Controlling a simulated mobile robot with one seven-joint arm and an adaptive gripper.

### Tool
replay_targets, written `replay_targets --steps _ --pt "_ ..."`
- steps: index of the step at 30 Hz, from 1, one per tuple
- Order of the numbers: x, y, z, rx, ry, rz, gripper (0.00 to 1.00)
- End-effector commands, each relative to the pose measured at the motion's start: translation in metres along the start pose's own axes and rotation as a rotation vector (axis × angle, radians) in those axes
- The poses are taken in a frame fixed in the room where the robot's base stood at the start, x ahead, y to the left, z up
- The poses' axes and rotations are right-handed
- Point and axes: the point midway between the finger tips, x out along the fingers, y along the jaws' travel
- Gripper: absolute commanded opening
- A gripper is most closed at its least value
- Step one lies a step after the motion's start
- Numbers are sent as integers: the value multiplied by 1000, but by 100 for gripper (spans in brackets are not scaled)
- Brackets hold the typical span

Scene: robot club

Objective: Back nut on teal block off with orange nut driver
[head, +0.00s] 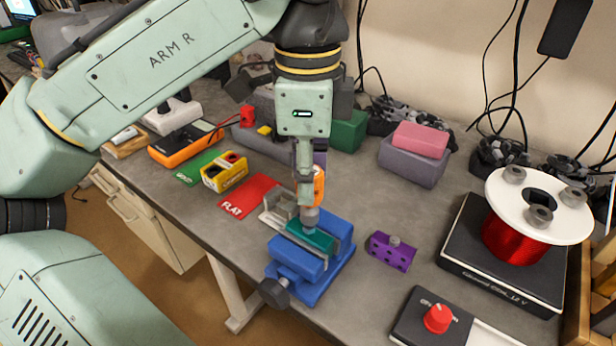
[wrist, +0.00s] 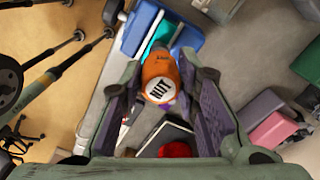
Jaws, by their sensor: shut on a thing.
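The orange nut driver (head: 319,186) stands about upright in my gripper (head: 308,182). In the wrist view its end cap, marked NUT (wrist: 160,88), sits between the two fingers. Its grey metal socket (head: 310,214) points down at the top of the teal block (head: 312,238). The socket end appears to be at the block; I cannot tell whether it is seated on a nut, as any nut there is hidden. The teal block is clamped in a blue vise (head: 285,249) near the front edge of the bench.
A purple block (head: 390,252) with a nut on top stands right of the vise. A red FLAT mat (head: 248,196) and a yellow holder (head: 224,172) lie to the left.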

Motion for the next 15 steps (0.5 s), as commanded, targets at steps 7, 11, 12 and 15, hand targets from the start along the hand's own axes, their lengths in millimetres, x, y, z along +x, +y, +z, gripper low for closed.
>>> replay_targets --steps 7,11,12,15 --pt "-10 0 0 0 -1 1 0" --pt "-16 0 0 0 -1 1 0" --pt "-17 0 0 -1 -1 1 0" --pt "-21 0 0 -1 -1 1 0"
